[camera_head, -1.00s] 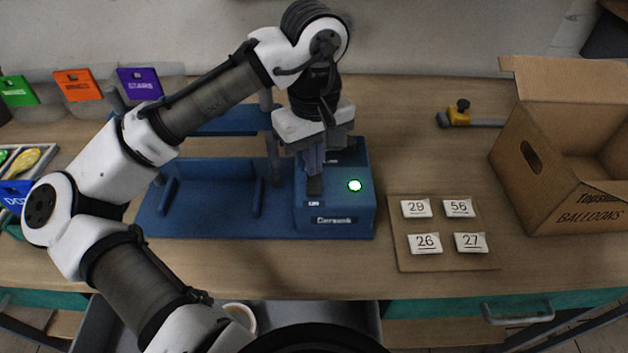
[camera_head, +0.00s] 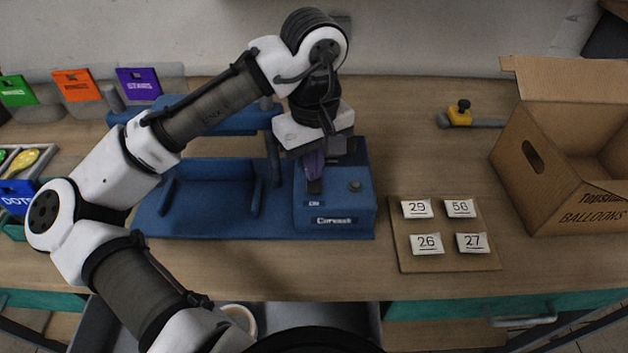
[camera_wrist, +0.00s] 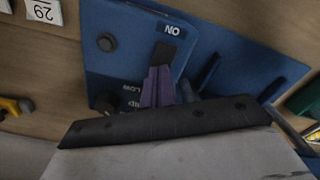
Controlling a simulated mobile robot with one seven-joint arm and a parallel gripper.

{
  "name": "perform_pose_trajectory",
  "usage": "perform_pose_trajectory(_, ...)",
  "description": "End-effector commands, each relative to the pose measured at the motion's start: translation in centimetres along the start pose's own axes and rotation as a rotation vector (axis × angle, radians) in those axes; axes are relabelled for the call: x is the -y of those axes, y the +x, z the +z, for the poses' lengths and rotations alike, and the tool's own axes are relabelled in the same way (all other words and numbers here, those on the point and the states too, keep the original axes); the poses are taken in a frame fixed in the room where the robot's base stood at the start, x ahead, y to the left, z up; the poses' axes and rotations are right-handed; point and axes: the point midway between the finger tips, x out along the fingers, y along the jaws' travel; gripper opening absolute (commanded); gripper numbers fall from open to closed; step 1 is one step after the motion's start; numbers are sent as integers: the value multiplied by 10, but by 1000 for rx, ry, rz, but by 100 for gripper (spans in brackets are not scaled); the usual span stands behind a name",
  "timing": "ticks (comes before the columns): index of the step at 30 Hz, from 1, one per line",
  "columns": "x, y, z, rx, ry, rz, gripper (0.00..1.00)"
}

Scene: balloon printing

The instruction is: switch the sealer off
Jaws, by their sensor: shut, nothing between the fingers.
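The blue sealer (camera_head: 210,215) stands on the bench, with its control box at its right end. The round lamp (camera_head: 354,186) on the box is dark; it also shows in the wrist view (camera_wrist: 106,42). The black rocker switch (camera_wrist: 164,54) lies beside the ON label (camera_wrist: 172,30). In the head view the switch (camera_head: 314,187) is partly hidden by my gripper (camera_head: 314,174). My gripper is shut and empty, pointing down with its purple fingertips (camera_wrist: 160,72) at the switch's far end from the label. I cannot tell whether they touch it.
A board with number cards (camera_head: 448,262) lies right of the sealer. An open cardboard box (camera_head: 530,195) stands at the far right. A yellow-and-black tool (camera_head: 460,113) lies behind the board. Coloured bins (camera_head: 75,87) stand at the back left.

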Motion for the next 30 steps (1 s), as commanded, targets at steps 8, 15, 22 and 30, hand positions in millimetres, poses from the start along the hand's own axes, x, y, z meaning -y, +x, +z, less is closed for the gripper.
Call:
perform_pose_trajectory(8, 0, -10, 1, 3, 2, -2, 0)
perform_pose_trajectory(15, 0, -29, 1, 3, 2, -1, 0)
perform_pose_trajectory(22, 0, -47, 1, 3, 2, -2, 0)
perform_pose_trajectory(30, 0, -68, 0, 2, 1, -1, 0)
